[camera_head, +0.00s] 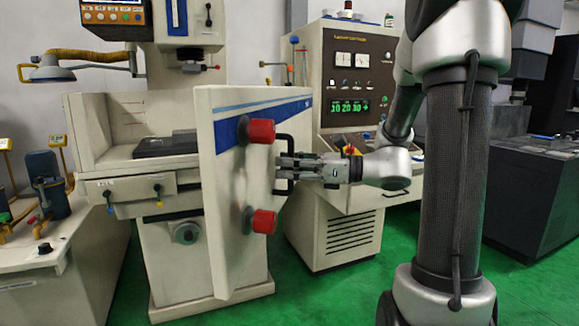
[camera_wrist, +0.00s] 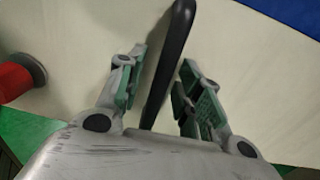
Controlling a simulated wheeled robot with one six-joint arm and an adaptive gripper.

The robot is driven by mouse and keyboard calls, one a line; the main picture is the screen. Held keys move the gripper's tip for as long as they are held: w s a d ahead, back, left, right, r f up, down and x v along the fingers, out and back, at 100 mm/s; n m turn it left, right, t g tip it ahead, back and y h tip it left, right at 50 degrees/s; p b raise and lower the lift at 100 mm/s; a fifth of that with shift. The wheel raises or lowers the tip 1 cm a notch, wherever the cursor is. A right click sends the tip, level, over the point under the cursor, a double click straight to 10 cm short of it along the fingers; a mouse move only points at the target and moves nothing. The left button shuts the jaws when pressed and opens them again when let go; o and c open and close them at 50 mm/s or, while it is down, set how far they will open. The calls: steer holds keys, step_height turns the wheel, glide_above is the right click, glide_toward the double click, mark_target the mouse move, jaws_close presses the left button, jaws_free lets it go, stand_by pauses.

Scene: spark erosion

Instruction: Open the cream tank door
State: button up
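The cream tank door (camera_head: 228,190) has a blue stripe, two red knobs (camera_head: 262,131) and a black bar handle (camera_head: 281,165). It stands swung out at an angle in front of the machine, with the tank (camera_head: 88,130) and its worktable visible behind it on the left. My gripper (camera_head: 290,166) reaches the handle from the right. In the wrist view, the handle (camera_wrist: 170,65) runs between the two green-padded fingers. The fingers are apart, with a visible gap between the bar and the right finger. A red knob also shows in the wrist view (camera_wrist: 14,82).
A control cabinet (camera_head: 345,190) with a green display stands close behind the door on the right. A bench with blue and yellow fittings (camera_head: 45,215) is at the left. A dark machine (camera_head: 530,185) is at the far right. Green floor is clear in front.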

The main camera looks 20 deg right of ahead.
steer(key=v, duration=1.2)
steer(key=shift+w+f, duration=0.1)
